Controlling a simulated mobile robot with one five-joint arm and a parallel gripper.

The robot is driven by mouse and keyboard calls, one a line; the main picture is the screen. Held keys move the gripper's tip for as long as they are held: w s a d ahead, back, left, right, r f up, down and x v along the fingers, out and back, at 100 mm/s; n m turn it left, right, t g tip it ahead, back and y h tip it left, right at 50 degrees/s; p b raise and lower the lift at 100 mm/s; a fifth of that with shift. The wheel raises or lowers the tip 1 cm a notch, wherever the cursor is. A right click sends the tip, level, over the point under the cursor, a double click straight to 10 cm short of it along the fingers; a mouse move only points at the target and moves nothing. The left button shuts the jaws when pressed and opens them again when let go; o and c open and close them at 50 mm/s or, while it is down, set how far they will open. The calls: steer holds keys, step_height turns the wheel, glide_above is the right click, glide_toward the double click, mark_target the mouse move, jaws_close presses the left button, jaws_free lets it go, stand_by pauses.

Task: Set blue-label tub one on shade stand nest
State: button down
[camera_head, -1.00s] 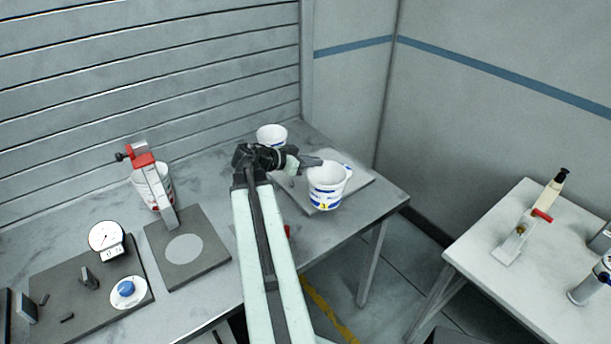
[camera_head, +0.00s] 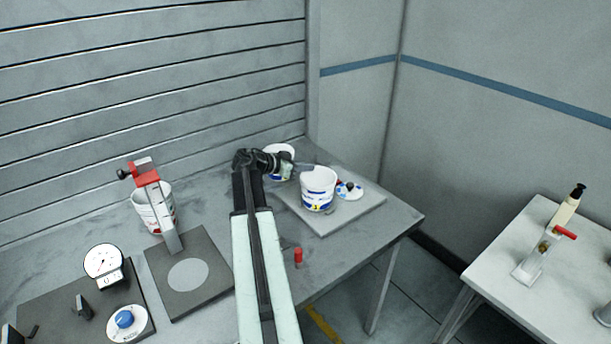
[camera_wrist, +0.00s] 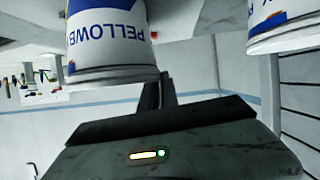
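A white tub (camera_head: 317,192) with a blue and yellow label is at the tip of my gripper (camera_head: 306,168), which looks shut on its rim. It shows over a grey plate (camera_head: 365,212) on the bench; any gap below it cannot be judged. In the wrist view the tub (camera_wrist: 110,40) shows its label upside down, and a dark finger (camera_wrist: 158,92) is beside its rim; the other finger is hidden. A second white tub (camera_head: 280,150) stands behind my gripper, partly hidden by it. A tub also shows at the wrist view's upper right (camera_wrist: 283,30). No stand is clearly identifiable as the shade stand.
A dial gauge (camera_head: 103,262) is at left. A small red peg (camera_head: 298,258) stands near the bench front. A white side table (camera_head: 510,300) is at right.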

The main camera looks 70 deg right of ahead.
steer(key=shift+f, duration=0.1)
steer(key=shift+s+f, duration=0.15)
steer(key=shift+f, duration=0.1)
steer(key=c, duration=1.6)
jaws_free()
steer(key=shift+r, duration=0.1)
steer(key=shift+r, duration=0.15)
steer(key=shift+a+r+p, duration=0.2)
steer(key=shift+p, duration=0.3)
steer(key=p+v, duration=0.4)
steer(key=v, duration=0.7)
steer(key=shift+w+a, duration=0.15)
steer(key=shift+w, duration=0.2)
